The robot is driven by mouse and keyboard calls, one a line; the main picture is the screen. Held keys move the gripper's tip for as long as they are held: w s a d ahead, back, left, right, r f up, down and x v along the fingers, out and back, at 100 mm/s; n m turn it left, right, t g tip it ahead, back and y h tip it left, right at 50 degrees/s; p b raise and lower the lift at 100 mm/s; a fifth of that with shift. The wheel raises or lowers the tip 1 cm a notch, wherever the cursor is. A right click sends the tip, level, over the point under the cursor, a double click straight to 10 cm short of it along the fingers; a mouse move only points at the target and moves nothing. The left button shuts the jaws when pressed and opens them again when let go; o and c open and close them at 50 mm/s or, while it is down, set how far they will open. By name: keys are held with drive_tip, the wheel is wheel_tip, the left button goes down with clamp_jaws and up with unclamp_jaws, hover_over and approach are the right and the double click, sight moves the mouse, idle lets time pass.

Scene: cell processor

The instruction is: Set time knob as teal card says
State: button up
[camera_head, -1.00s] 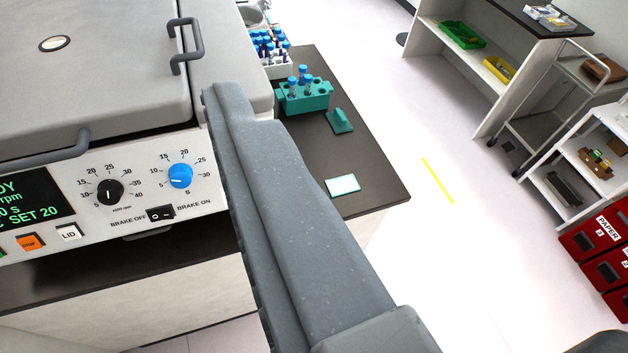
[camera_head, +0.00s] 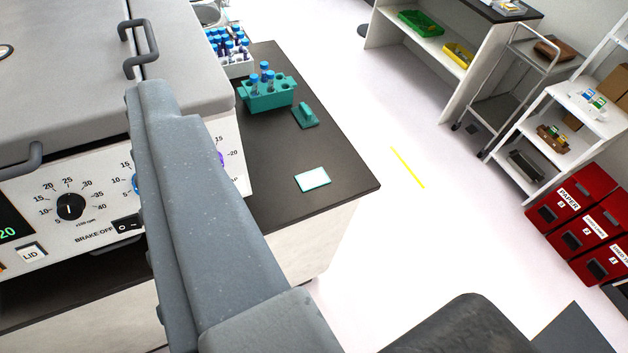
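My gripper (camera_head: 150,100) is a long grey shape reaching up in front of the machine panel (camera_head: 95,222); whether it is open or shut does not show. A blue knob (camera_head: 136,184) is almost wholly hidden behind it, with only a sliver at its left edge. A black knob (camera_head: 70,207) with an rpm scale from 5 to 40 is in clear view on the left. A small pale card with a teal border (camera_head: 312,179) lies on the dark bench; its writing is unreadable.
A teal rack (camera_head: 268,97) with blue-capped tubes and a teal block (camera_head: 306,117) stand on the bench (camera_head: 345,180). The brake switch (camera_head: 127,224) is partly covered. A grey lid handle (camera_head: 140,48) rises above the panel. Open floor lies to the right, before red bins (camera_head: 570,190).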

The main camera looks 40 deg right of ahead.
drive_tip(key=w+a+f+m, duration=0.1)
drive_tip(key=w+a+f, duration=0.3)
drive_tip(key=w+f, duration=0.5)
drive_tip(key=w+a+f+m, duration=0.1)
drive_tip(key=w+a+f, duration=0.2)
drive_tip(key=w+f, duration=0.65)
wheel_tip(320, 180, down, 22)
drive_tip(key=s+d+m+t+h, duration=0.1)
drive_tip(key=s+t+h, duration=0.1)
drive_tip(key=t, duration=0.1)
drive_tip(key=w+d+p, duration=0.1)
drive_tip(key=w+p, duration=0.6)
drive_tip(key=w, duration=0.6)
drive_tip(key=shift+w+d, duration=0.2)
drive_tip(key=shift+d, duration=0.1)
drive_tip(key=shift+r, duration=0.1)
